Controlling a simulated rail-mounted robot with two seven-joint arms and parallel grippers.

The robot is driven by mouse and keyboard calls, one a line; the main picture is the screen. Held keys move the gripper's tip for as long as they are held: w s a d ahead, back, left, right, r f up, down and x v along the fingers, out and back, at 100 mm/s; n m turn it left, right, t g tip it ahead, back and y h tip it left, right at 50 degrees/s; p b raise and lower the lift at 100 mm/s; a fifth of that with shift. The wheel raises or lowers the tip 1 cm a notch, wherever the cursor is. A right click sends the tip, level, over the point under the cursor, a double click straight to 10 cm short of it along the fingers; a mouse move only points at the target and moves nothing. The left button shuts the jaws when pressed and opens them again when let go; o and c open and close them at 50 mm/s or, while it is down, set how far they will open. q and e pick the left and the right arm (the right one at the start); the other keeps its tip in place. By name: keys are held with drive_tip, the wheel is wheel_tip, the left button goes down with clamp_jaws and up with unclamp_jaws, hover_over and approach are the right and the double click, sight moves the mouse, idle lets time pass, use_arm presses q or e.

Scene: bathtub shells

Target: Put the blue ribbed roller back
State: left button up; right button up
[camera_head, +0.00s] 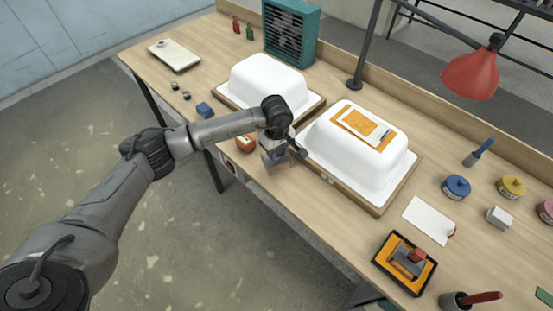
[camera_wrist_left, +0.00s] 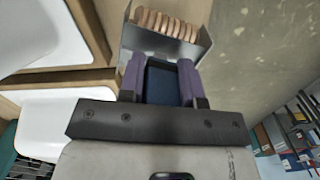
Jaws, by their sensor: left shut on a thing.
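My left gripper (camera_head: 282,147) is over the near edge of the workbench, between the two white tub shells. It is shut on the blue ribbed roller (camera_head: 275,161). In the left wrist view the purple finger pads of my gripper (camera_wrist_left: 161,78) close on the roller's dark blue grip. A grey metal frame with several tan ribs (camera_wrist_left: 166,24) lies beyond the pads. My right gripper is out of view.
The right tub shell (camera_head: 336,136) carries an orange sheet with a white card (camera_head: 368,126). The left tub shell (camera_head: 262,80) stands behind. A small orange item (camera_head: 245,143) and a blue block (camera_head: 204,110) lie near the front edge. A red lamp (camera_head: 471,76) overhangs the right side.

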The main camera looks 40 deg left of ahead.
use_arm(q)
drive_tip(key=shift+a+f, duration=0.1)
drive_tip(key=shift+f, duration=2)
drive_tip(key=shift+b, duration=0.3)
drive_tip(key=shift+f, duration=0.2)
drive_tip(key=o, duration=1)
drive_tip(key=shift+r, duration=0.1)
drive_tip(key=shift+c, duration=0.2)
drive_tip(key=shift+r, duration=0.55)
wheel_tip(320, 180, up, 11)
drive_tip(key=shift+a+r+p, duration=0.1)
drive_tip(key=shift+a+p, duration=0.05)
drive_tip(key=shift+p, duration=0.55)
